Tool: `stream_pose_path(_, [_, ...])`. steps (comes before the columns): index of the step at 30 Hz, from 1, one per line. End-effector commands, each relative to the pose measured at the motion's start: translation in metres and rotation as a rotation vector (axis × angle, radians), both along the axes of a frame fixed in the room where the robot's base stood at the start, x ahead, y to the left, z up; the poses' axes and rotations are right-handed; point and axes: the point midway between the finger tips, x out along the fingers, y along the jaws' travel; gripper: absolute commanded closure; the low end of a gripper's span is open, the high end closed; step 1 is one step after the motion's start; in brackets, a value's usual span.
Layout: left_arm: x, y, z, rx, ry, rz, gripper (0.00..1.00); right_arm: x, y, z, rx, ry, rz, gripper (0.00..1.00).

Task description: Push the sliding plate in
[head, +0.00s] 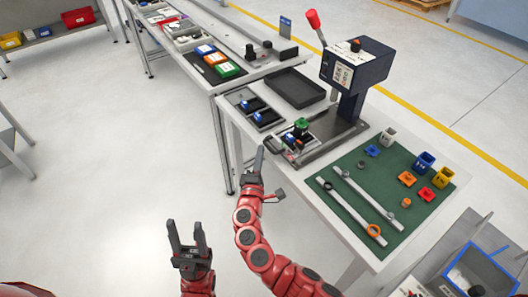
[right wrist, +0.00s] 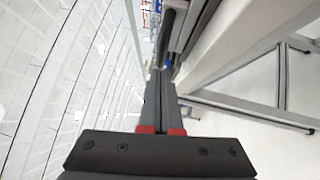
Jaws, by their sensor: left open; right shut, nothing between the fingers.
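A press with a dark blue head (head: 355,62) and a red-tipped lever stands at the back of the work table. The sliding plate seems to be the small grey plate (head: 311,146) at its base, carrying a green part (head: 301,125) and dark parts; its exact outline is unclear. My right gripper (head: 260,152) is shut and empty, just off the table's left edge, near the plate's left end; whether it touches is unclear. In the right wrist view its closed fingers (right wrist: 161,75) point along the table side. My left gripper (head: 187,229) is open and empty over the floor, lower left.
A green mat (head: 352,167) holds two light rails, an orange ring and several coloured blocks. A black tray (head: 295,88) and a grey tray with blue parts (head: 252,108) lie behind the plate. The floor left of the table is clear.

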Motion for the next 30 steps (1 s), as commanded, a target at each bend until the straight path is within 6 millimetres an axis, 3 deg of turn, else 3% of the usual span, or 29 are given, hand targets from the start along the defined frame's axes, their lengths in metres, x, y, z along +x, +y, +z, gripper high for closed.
stream_pose_path(14, [0.000, 0.000, 0.000, 0.000, 0.000, 0.000, 0.50, 0.000, 0.000, 0.000, 0.001, 0.000, 0.001, 1.00])
stream_pose_path(23, [0.000, 0.000, -0.018, 0.000, 0.000, 0.000, 0.50, 0.025, -0.033, -0.001, 0.001, -0.002, -0.002, 1.00])
stream_pose_path(30, [0.000, 0.000, -0.016, 0.000, 0.000, 0.000, 0.50, 0.026, -0.034, 0.001, 0.001, 0.000, 0.001, 1.00])
